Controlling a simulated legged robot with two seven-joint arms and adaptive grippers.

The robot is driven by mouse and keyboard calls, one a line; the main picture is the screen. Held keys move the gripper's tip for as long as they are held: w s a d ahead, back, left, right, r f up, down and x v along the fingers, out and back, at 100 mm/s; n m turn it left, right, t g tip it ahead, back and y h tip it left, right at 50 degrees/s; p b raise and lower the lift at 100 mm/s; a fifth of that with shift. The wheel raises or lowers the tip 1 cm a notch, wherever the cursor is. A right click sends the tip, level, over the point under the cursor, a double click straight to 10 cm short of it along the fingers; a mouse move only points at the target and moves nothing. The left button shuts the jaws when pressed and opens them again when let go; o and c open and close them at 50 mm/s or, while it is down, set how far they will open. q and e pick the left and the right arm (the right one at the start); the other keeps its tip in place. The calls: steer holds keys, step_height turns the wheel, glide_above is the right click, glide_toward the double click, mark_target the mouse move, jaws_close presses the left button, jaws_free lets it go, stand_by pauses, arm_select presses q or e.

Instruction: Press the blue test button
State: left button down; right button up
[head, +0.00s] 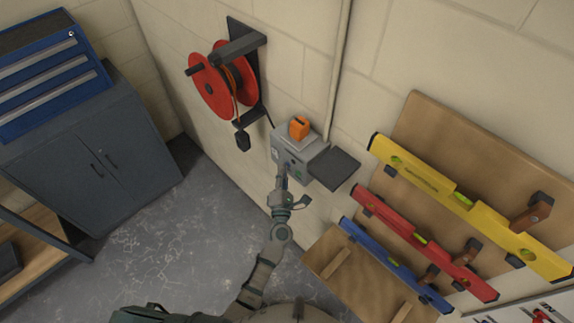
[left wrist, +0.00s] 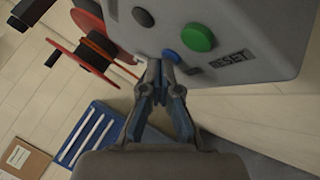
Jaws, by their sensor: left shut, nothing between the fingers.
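The blue button (left wrist: 172,56) is on the face of a grey box, partly behind my fingertips in the left wrist view. A larger green button (left wrist: 198,37) sits beside it, near a RESET label (left wrist: 228,60). The box (head: 291,150) is on the wall in the head view, where the blue button cannot be made out. My left gripper (head: 282,177) is shut and empty, just in front of the box. Its fingertips (left wrist: 160,66) are at the lower left edge of the blue button; I cannot tell whether they touch it. My right gripper is not in view.
An orange object (head: 299,127) sits on top of the box, and a dark flap (head: 334,169) sticks out at its right. A red cable reel (head: 209,88) hangs to the left. Spirit levels (head: 465,205) are on a board at right. A dark cabinet (head: 97,150) stands at left.

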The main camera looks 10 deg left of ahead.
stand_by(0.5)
arm_select(q)
steer(key=shift+s+a, duration=0.45)
steer(key=shift+s, duration=0.15)
steer(key=s+a, duration=0.1)
steer(key=s, duration=0.1)
steer(key=s+a+p, duration=0.1)
steer(key=s+a, duration=0.1)
steer(key=shift+a, duration=0.1)
stand_by(0.9)
